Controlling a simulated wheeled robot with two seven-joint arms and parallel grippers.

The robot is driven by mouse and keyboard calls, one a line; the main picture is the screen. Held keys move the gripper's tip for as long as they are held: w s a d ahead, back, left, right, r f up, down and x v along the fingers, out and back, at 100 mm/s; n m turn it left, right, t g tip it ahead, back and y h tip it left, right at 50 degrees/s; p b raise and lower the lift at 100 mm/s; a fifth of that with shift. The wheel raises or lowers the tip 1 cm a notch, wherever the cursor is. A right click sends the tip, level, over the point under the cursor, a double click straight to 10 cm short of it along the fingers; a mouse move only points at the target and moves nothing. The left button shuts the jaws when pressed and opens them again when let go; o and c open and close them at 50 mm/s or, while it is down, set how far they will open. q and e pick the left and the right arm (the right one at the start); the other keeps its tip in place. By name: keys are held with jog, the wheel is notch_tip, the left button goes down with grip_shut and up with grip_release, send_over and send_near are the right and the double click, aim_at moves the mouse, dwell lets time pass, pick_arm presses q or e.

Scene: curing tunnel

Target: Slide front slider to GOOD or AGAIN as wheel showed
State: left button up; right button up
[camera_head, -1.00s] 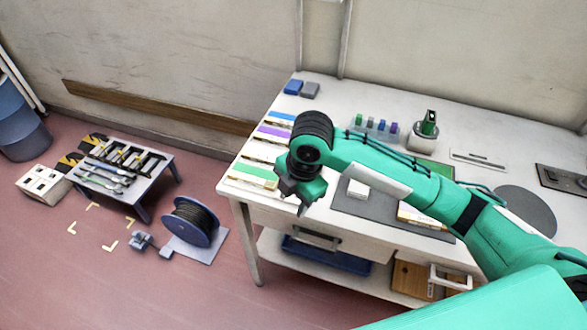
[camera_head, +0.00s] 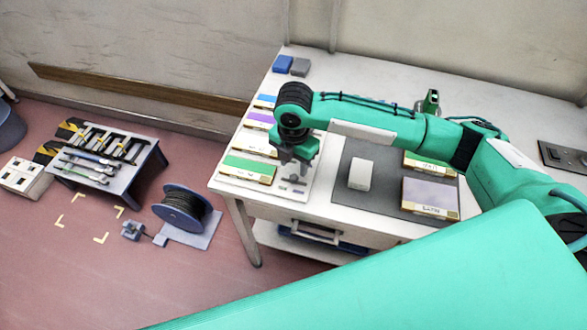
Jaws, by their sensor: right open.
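My right gripper (camera_head: 300,165) is open and empty, pointing down over the left front part of the white table (camera_head: 320,75). Just below it lies a pale strip with small grey pieces (camera_head: 293,181), which may be the front slider; its labels are too small to read, and the gripper partly covers it. I cannot tell whether the gripper touches it. No wheel can be made out for sure on the table; my right arm covers part of the tabletop. My left gripper is not in view.
Colour-striped cards, one green (camera_head: 248,168), line the table's left edge. A grey mat (camera_head: 385,205) holds a white block (camera_head: 360,174) and a purple-grey card (camera_head: 431,194). Blue and grey blocks (camera_head: 283,64) stand at the back. A cable reel (camera_head: 183,205) and tool rack (camera_head: 140,165) are on the floor.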

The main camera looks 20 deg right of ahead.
aim_at(294, 177)
notch_tip(294, 177, down, 4)
jog(key=shift+s+r, duration=0.1)
jog(key=shift+r, duration=0.1)
jog(key=shift+f, duration=0.4)
jog(key=shift+c, duration=0.2)
jog(key=c, duration=0.7)
grip_shut()
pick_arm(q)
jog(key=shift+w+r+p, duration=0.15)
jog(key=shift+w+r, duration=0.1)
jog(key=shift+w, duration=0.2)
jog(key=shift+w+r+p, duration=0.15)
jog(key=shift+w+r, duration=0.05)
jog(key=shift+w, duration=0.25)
